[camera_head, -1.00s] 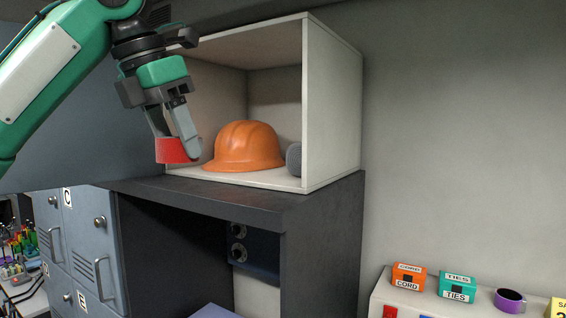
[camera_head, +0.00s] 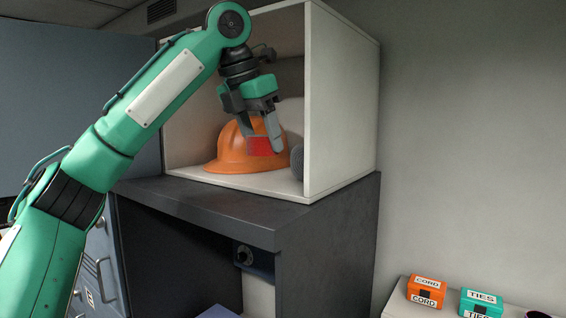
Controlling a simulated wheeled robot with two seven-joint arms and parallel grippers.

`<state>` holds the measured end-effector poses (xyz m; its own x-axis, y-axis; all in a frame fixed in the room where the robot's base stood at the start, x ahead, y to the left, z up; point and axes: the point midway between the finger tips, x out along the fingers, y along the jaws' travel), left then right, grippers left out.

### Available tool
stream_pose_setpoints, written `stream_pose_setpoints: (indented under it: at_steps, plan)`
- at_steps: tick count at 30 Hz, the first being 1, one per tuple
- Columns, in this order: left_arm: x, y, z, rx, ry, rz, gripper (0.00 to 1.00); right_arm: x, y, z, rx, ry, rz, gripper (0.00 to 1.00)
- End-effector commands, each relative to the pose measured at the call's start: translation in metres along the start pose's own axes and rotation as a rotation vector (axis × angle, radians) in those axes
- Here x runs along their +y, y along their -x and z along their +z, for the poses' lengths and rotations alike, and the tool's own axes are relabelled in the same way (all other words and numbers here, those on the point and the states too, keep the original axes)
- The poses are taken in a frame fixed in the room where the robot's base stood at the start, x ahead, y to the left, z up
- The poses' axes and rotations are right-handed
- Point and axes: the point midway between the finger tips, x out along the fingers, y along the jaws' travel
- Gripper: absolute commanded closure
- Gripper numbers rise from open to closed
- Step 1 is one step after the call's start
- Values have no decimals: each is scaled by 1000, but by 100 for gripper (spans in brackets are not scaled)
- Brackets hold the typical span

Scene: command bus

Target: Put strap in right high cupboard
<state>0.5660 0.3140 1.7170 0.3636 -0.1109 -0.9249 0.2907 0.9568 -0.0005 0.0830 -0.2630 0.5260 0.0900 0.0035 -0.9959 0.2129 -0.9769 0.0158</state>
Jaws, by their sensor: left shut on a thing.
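A red strap (camera_head: 260,146) is held between the fingers of my left gripper (camera_head: 263,149), which is shut on it. The gripper points downward at the open front of the white high cupboard (camera_head: 340,105). In the picture the strap overlaps the orange hard hat (camera_head: 225,153) inside; I cannot tell whether they touch. The strap appears above the cupboard floor. My right gripper is not in view.
A dark grey round thing (camera_head: 297,161) sits right of the hat, near the cupboard's right wall. A dark cabinet top (camera_head: 230,199) lies below the cupboard. Orange CORD (camera_head: 426,291) and teal TIES (camera_head: 481,304) boxes stand at lower right.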

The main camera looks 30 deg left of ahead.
Motion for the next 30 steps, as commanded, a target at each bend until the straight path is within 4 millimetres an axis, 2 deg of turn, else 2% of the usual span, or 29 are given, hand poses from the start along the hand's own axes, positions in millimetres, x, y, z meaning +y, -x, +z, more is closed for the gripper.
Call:
stream_pose_setpoints:
  at_steps: [3,8,13,23,27,30]
  plan:
    - [3,-8,28,3,0,-4,72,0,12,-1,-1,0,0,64]
    - [9,-22,60,3,0,-3,72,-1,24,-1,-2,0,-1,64]
    - [11,-44,51,2,-1,-1,72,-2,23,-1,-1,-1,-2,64]
    - [10,-62,43,1,-1,0,72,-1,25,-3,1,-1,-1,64]
    - [11,-79,36,3,0,0,72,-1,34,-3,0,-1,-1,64]
    - [11,-83,36,0,1,1,72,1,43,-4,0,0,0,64]
